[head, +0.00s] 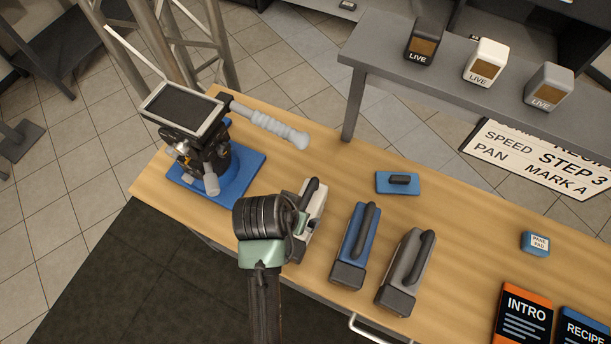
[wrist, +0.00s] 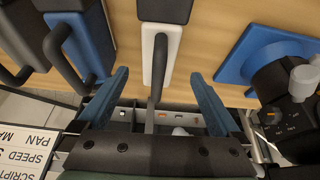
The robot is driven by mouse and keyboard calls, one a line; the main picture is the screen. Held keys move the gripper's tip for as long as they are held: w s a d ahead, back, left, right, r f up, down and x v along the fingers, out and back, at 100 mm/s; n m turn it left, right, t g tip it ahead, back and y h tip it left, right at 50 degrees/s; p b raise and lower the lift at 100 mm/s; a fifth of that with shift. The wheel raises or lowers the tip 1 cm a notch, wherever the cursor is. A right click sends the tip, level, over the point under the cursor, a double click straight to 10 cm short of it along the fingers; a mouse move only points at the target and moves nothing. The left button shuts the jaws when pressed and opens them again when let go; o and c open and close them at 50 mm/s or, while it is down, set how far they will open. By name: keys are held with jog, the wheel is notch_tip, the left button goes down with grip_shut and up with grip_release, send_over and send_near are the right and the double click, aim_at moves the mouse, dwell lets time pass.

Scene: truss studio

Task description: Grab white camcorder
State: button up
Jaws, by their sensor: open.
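The white camcorder (head: 314,207) lies on the wooden table with its dark handle upward, partly hidden behind my wrist in the head view. In the wrist view its white body (wrist: 160,50) with a dark end block is at the top middle. My gripper (wrist: 159,74) is open, its two blue fingers spread to either side of the camcorder's handle. Nothing is clamped between them. I cannot tell how far above the handle the fingertips are. In the head view the fingers are mostly hidden by my wrist.
A blue camcorder (head: 354,245) and a grey one (head: 407,270) lie to the right. A tripod head (head: 205,150) on a blue mat (head: 243,178) stands to the left, its grey handle reaching over the table. A grey shelf (head: 378,55) with LIVE boxes stands behind.

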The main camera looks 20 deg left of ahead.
jog(key=shift+p+x, duration=0.5)
jog(key=shift+x, duration=4.45)
jog(key=shift+w+d, duration=0.1)
jog(key=shift+w, duration=0.05)
grip_shut()
jog(key=shift+w+r, duration=0.2)
jog(key=shift+r, duration=0.05)
